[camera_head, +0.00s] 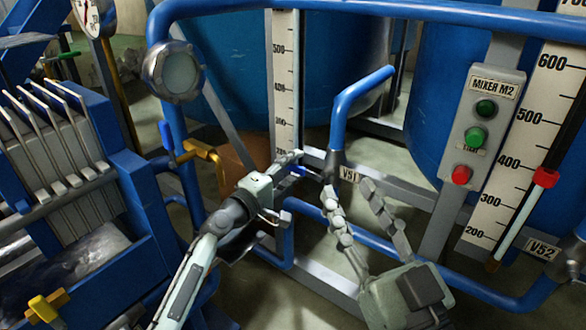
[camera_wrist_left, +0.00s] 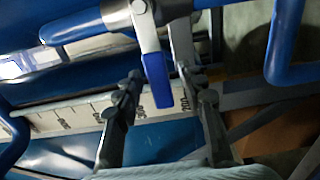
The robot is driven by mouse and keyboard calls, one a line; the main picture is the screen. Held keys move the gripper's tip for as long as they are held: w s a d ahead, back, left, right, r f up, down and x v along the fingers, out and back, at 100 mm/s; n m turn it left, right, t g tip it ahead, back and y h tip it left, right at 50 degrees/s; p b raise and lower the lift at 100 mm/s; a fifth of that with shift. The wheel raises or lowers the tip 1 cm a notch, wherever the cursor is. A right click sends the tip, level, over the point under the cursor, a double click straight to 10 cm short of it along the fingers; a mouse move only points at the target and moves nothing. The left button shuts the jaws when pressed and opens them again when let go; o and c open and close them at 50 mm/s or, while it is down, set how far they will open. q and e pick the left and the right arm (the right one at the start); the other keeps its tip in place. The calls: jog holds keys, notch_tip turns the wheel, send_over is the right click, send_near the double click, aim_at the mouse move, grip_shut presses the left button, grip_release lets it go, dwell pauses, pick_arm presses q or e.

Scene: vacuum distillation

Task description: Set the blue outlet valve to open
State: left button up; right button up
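The blue outlet valve's handle (camera_wrist_left: 158,82) shows large in the left wrist view, a blue grip on a silver lever (camera_wrist_left: 145,30). It lies between the two spread fingers of my left gripper (camera_wrist_left: 165,88), with a gap on each side. In the head view, the small blue handle (camera_head: 300,172) shows in front of that gripper (camera_head: 286,188), left of the V51 label (camera_head: 349,174). I cannot tell whether the valve is open or closed.
Blue frame pipes (camera_head: 345,110) surround the valve closely. A white level scale (camera_head: 285,80) stands behind it. At right are a button box labelled MIXER M2 (camera_head: 484,120) and a second scale (camera_head: 510,150). Blue machinery (camera_head: 120,150) fills the left side.

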pick_arm(q)
jog(key=shift+c, duration=0.2)
grip_shut()
